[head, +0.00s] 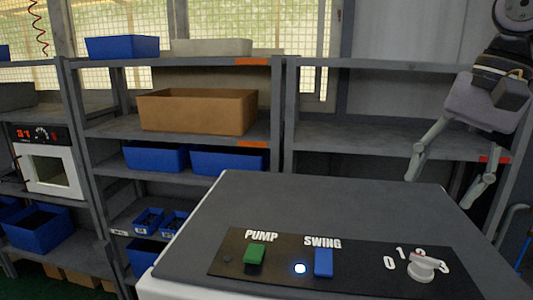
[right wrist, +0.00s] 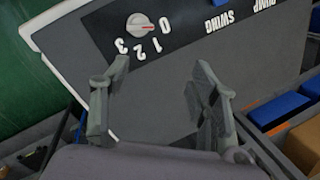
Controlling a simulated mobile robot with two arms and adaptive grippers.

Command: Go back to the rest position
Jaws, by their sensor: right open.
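My right gripper (head: 438,184) is at the upper right of the head view. It is open and empty, above the far right part of the grey console top (head: 330,195). Its two fingers also show apart in the right wrist view (right wrist: 160,105), with the console behind them. The black control panel (head: 345,265) carries a green PUMP button (head: 255,254), a blue SWING button (head: 323,262), a lit blue lamp (head: 300,268) and a white rotary knob (head: 424,268) with numbers. The gripper touches none of them. My left gripper is not in view.
Grey shelves (head: 200,60) stand behind the console. They hold a brown box (head: 198,111), several blue bins (head: 122,47) and a white device with a display (head: 48,170). The right shelf (head: 345,138) behind my gripper looks empty. The console top is clear.

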